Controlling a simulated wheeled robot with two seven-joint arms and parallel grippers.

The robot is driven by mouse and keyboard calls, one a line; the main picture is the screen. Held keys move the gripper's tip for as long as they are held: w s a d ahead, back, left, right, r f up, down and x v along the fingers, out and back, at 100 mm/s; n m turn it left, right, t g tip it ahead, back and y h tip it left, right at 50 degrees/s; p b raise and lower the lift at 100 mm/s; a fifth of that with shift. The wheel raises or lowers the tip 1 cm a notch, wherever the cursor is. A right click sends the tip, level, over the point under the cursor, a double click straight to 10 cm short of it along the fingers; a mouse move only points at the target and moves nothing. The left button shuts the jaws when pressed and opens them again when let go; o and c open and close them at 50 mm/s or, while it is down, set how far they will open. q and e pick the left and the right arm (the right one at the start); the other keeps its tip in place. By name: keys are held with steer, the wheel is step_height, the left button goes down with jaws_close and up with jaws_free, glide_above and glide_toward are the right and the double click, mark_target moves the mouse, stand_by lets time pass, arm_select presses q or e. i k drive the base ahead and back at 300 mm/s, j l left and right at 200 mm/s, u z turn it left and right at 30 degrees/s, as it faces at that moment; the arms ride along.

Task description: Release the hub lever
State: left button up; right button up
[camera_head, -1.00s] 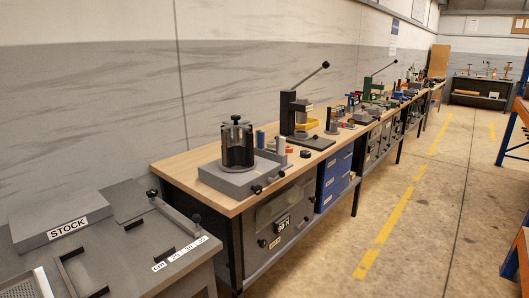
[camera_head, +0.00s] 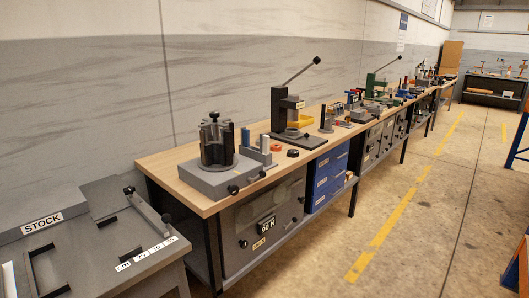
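A dark cylindrical hub fixture (camera_head: 216,144) with a knob on top stands upright on a grey base block (camera_head: 222,179) at the near end of the wooden bench. Black knobs (camera_head: 234,189) stick out from the front of this base. I cannot tell which part is the hub lever. An arbor press (camera_head: 285,112) behind it has a long raised lever with a black ball (camera_head: 317,60). Neither of my grippers is in view.
A grey table (camera_head: 100,246) with a STOCK block (camera_head: 42,222) and a black-knobbed bar stands at the near left. The wooden bench (camera_head: 160,165) runs along the wall, with blue drawers (camera_head: 327,175) below. The floor aisle (camera_head: 410,225) at right is clear.

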mark_target(262, 173)
steer(key=i+l+u, duration=0.1)
steer(key=u, duration=0.6)
steer(key=i+l+u, duration=0.15)
steer(key=l, duration=0.2)
steer(key=i+l+u, duration=0.15)
steer(key=l, duration=0.2)
steer(key=i+l+u, duration=0.2)
steer(key=l, duration=0.2)
steer(key=i+l+u, duration=0.15)
steer(key=l, duration=0.2)
steer(key=k, duration=0.05)
